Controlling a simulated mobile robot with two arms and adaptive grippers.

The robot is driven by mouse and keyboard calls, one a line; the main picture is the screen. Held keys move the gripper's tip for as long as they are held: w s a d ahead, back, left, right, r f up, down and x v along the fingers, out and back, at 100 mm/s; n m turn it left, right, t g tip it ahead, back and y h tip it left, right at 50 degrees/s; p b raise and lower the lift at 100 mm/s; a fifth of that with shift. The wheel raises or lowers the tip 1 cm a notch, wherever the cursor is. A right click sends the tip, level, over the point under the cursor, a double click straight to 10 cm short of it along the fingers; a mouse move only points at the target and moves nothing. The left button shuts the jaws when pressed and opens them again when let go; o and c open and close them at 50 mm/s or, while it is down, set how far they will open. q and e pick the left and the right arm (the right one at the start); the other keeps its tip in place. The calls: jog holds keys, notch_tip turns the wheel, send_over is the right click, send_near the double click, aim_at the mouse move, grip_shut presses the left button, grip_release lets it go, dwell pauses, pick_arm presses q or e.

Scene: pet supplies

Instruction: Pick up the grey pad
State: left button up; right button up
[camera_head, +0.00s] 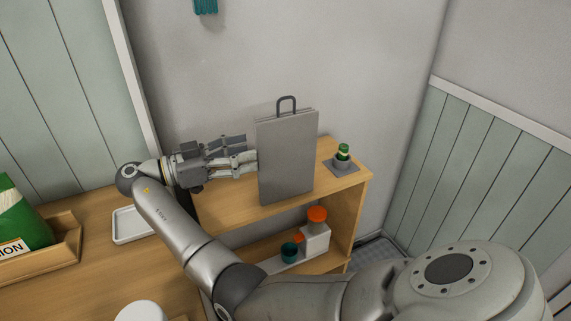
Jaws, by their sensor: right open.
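A flat grey rectangular pad (286,158) with a dark loop handle on top stands upright on the wooden shelf unit. My right gripper (247,155) is at its left edge, fingers pointing right toward it. The right gripper is open. The fingertips are close to the pad's edge; I cannot tell whether they touch it or reach around it. My left gripper is not in view.
A green bottle (343,152) stands on a small grey square base (341,168) right of the pad. The lower shelf holds orange-topped containers (316,215) and a teal cup (289,251). A white tray (132,237) and a wooden box (66,239) are at left.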

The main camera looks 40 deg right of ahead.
aim_at(285, 142)
jog(key=p+x, duration=0.1)
jog(key=x, duration=0.4)
jog(key=shift+s+d+p, duration=0.1)
jog(key=shift+d+p, duration=0.1)
jog(key=shift+p, duration=0.2)
jog(key=shift+s+d+r+p, duration=0.15)
jog(key=shift+d+p, duration=0.25)
jog(key=p+x, duration=0.1)
jog(key=x, duration=0.2)
jog(key=shift+s+d+p, duration=0.2)
jog(key=shift+d+p, duration=0.1)
jog(key=shift+p, duration=0.1)
jog(key=shift+s+d, duration=0.1)
jog(key=shift+d, duration=0.2)
jog(key=shift+f, duration=0.25)
jog(key=shift+c, duration=0.6)
jog(key=c, duration=1)
grip_shut()
jog(key=shift+r, duration=0.1)
